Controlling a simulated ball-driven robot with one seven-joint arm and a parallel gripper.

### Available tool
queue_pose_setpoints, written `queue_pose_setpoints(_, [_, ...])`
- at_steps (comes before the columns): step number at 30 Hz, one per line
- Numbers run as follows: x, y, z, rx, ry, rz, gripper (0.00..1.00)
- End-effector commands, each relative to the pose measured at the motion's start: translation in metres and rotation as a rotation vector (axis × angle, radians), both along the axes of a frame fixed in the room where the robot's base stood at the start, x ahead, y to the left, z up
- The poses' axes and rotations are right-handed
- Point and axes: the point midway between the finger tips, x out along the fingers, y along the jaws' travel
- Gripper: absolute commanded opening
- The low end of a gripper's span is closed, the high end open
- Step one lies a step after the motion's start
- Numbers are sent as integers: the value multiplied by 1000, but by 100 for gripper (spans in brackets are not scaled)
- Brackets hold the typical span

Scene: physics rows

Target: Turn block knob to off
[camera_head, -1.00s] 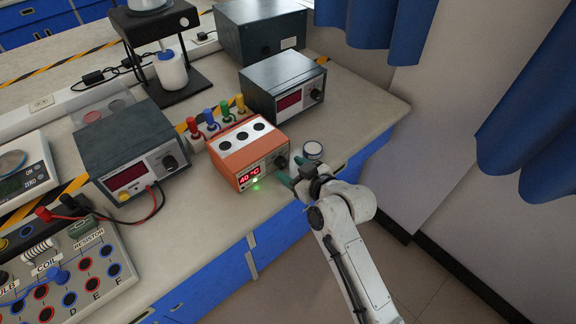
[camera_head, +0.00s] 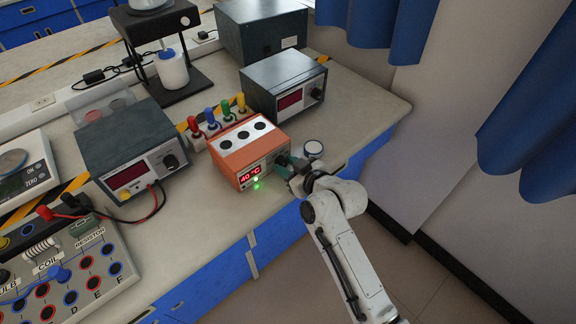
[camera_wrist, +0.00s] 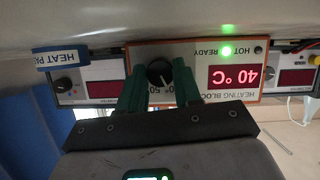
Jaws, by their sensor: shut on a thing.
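The orange heating block (camera_head: 247,150) stands on the bench with a white top and several dark round wells. Its red display reads 40 °C, and a green light glows beside it. The dark block knob (camera_wrist: 159,72) is on its front face, largely hidden by my gripper in the head view. My gripper (camera_head: 287,164) is at the right end of that face. In the wrist view, upside down, the two green fingers of my gripper (camera_wrist: 158,80) are shut on the knob, one on each side. The knob's pointer is too small to read surely.
A small white-topped round container (camera_head: 313,149) stands just right of my gripper. Dark power units (camera_head: 283,82) (camera_head: 130,150) stand behind and to the left. Colored plugs (camera_head: 211,120) stand behind the block. The bench's front edge is close by.

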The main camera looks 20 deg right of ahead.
Motion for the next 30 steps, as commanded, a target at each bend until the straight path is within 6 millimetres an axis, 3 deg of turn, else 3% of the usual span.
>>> queue_pose_setpoints(5, [0, 0, 0, 0, 0, 0, 3])
queue_pose_setpoints(17, [-1, 2, -2, -81, -25, 1, 3])
queue_pose_setpoints(30, [-1, 4, -6, -426, -138, 3, 3])
